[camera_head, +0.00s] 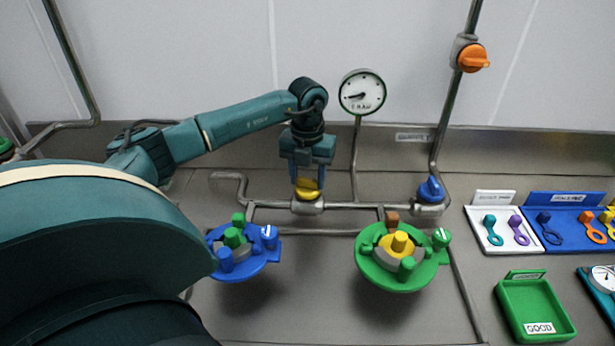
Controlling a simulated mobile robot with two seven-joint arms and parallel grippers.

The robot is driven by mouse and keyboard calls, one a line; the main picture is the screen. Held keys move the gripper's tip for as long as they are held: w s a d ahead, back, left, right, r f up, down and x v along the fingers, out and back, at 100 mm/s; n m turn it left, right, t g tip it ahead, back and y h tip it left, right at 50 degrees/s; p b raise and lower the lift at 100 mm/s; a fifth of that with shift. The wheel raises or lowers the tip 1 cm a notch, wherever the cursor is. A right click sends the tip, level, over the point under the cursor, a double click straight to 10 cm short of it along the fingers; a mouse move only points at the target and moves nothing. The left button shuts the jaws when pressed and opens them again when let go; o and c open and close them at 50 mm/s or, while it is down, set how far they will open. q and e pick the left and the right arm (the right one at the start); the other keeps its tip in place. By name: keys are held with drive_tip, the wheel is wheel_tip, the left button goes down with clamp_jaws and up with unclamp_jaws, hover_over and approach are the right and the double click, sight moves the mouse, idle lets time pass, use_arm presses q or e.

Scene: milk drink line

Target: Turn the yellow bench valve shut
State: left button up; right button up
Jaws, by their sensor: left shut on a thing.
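The yellow bench valve (308,193) sits on the pipe along the back of the bench, left of centre. My left gripper (308,178) points straight down over it and is shut on its yellow handle. The fingers cover part of the handle, so its exact angle is hard to tell. My left arm reaches in from the left. My right gripper is not in view.
A blue valve (430,190) and an orange valve (473,58) sit on the right pipe. A gauge (362,92) stands behind. Blue (245,262) and green (375,275) round fixtures stand in front. A green tray (535,308) lies at right.

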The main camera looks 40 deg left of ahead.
sight(308, 179)
use_arm(q)
drive_tip(key=m+b, duration=0.1)
drive_tip(key=m, duration=0.6)
drive_tip(key=m+b, duration=0.1)
drive_tip(key=m, duration=0.2)
drive_tip(key=shift+m, duration=0.4)
drive_tip(key=shift+m+b, duration=0.35)
drive_tip(key=shift+m, duration=1.85)
drive_tip(key=o, duration=1)
drive_tip(key=shift+r, duration=0.1)
wheel_tip(308, 179, up, 13)
drive_tip(key=shift+b, duration=0.35)
